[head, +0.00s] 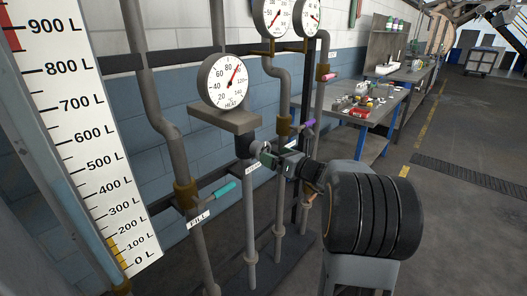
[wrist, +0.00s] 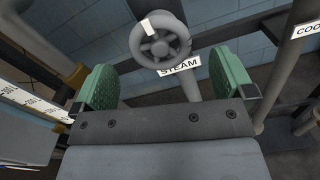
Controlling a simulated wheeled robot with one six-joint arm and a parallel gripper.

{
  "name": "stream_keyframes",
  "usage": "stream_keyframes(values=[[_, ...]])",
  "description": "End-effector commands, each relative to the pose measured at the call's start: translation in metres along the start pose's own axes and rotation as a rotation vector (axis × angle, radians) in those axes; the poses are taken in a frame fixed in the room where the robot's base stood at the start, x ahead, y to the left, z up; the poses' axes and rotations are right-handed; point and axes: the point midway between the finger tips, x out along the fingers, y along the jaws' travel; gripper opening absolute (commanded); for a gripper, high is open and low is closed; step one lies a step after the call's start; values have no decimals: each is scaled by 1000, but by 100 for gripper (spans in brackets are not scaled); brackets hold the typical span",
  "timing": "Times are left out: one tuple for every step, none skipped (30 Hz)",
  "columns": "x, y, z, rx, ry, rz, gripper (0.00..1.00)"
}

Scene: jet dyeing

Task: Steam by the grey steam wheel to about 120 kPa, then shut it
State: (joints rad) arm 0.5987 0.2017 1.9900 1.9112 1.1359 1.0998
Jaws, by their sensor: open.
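The grey steam wheel (wrist: 160,40) is in the wrist view at top centre, on a grey pipe, with a white mark on the upper left of its rim and a STEAM label (wrist: 179,66) below. My gripper (wrist: 148,72) is open, its green-padded fingers either side of the wheel's lower side. The wheel lies beyond the fingertips, and no contact shows. In the head view my gripper (head: 268,156) is at the steam pipe, largely hiding the wheel. The HEAT gauge (head: 223,80) above has its red needle between 80 and 100; its unit is too small to read.
A teal-handled FILL valve (head: 222,191) is on the pipe to the left, beside a litre scale (head: 85,130). Two more gauges (head: 272,16) (head: 307,16) and purple and pink handles are to the right.

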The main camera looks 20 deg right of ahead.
Motion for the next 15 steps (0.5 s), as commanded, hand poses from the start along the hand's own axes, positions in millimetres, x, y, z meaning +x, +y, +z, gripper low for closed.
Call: stream_keyframes(values=[[10,1,0,-1,2,3,100],[15,1,0,0,2,3,100],[22,1,0,-1,1,3,100],[26,1,0,-1,2,3,100],[30,1,-1,-1,2,2,100],[36,1,0,-1,2,3,100],[39,1,0,-2,1,2,100],[42,1,0,-2,1,2,100],[46,0,0,-2,1,1,100],[48,0,0,-2,1,1,100],[51,1,0,-2,1,2,100],[53,1,0,-2,2,2,100],[54,1,0,-2,2,2,100],[56,1,0,-2,2,1,100],[57,1,0,-2,2,1,100]])
